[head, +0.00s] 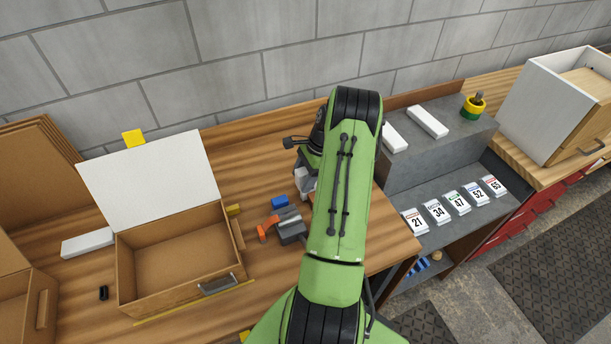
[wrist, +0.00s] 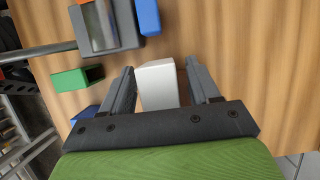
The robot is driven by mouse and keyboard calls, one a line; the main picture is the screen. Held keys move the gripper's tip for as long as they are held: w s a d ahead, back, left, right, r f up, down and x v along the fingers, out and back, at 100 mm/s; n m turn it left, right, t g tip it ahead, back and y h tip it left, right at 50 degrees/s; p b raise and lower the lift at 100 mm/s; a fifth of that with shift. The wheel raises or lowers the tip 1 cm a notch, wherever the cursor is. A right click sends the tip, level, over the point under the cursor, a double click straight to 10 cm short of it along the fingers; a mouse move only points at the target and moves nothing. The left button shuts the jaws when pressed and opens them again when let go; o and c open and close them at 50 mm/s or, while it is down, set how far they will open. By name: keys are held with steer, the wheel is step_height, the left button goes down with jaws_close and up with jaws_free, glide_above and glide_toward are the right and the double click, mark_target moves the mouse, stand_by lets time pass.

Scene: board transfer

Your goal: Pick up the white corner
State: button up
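A white block (wrist: 157,84), which looks like the white corner, rests on the wooden table in the wrist view. My gripper (wrist: 160,75) is open, with one finger on each side of the block. A narrow gap shows at the left finger and a wider one at the right, so neither finger appears to press on it. In the head view, a small pale patch (head: 304,181) beside my arm seems to be the same block. My arm hides most of the gripper there.
A grey device (wrist: 112,28), a blue block (wrist: 147,16) and a green piece (wrist: 78,78) lie close to the gripper. An open cardboard box (head: 180,258) with a white lid stands left on the wooden table. A grey shelf with numbered cards (head: 437,211) stands right.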

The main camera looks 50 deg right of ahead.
mark_target(300, 171)
steer(key=c, duration=1)
steer(key=shift+o, duration=0.2)
step_height(300, 171, up, 10)
steer(key=shift+f, duration=0.1)
steer(key=shift+d+f, duration=0.2)
steer(key=shift+f, duration=0.6)
steer(key=shift+d+f, duration=0.15)
steer(key=shift+f, duration=0.65)
